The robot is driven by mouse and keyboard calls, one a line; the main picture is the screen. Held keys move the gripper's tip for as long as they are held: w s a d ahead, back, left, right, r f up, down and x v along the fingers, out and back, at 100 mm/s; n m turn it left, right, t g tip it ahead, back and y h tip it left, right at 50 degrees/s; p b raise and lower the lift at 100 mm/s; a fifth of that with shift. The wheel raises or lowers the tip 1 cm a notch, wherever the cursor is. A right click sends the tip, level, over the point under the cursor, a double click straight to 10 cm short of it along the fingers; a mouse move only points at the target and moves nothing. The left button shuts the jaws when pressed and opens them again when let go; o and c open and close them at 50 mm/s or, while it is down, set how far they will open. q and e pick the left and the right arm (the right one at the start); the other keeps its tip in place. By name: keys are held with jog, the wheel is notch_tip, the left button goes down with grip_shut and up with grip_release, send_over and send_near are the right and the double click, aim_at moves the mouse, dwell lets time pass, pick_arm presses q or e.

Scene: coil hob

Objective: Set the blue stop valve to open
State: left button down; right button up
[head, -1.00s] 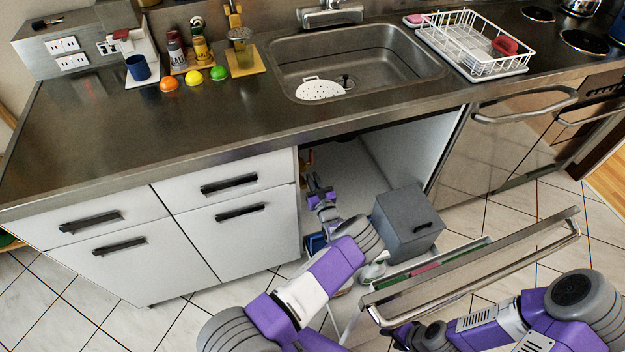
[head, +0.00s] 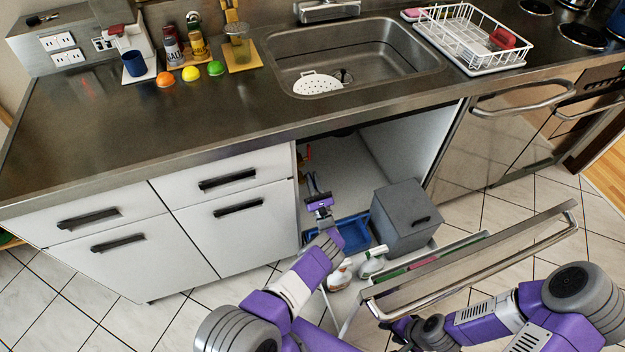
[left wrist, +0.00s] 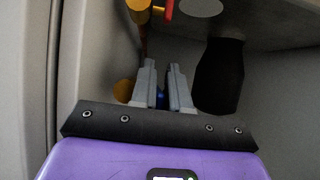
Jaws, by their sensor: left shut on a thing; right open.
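The blue stop valve's handle (left wrist: 160,98) shows only as a small blue patch between my left fingers in the left wrist view. Most of it is hidden by the fingers, so I cannot tell its angle. My left gripper (head: 313,178) is inside the open cabinet under the sink, near its left wall. It also shows in the left wrist view (left wrist: 166,75), its fingers shut on the blue handle. A brass fitting (left wrist: 124,91) shows just left of the fingers. My right gripper (head: 403,328) is open by the pull-out drawer's handle, partly hidden by it.
A red handle (left wrist: 169,9) on brass fittings is above the fingers. A dark cylindrical thing (left wrist: 220,75) stands to their right. The pulled-out drawer (head: 475,255) carries a grey box (head: 403,215), a blue tray (head: 352,231) and bottles (head: 371,262). The counter (head: 150,130) overhangs the cabinet.

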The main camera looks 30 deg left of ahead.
dwell(0.5)
pick_arm(q)
jog(key=c, duration=1.2)
grip_release()
jog(key=shift+w+r, duration=0.1)
jog(key=shift+r, duration=0.05)
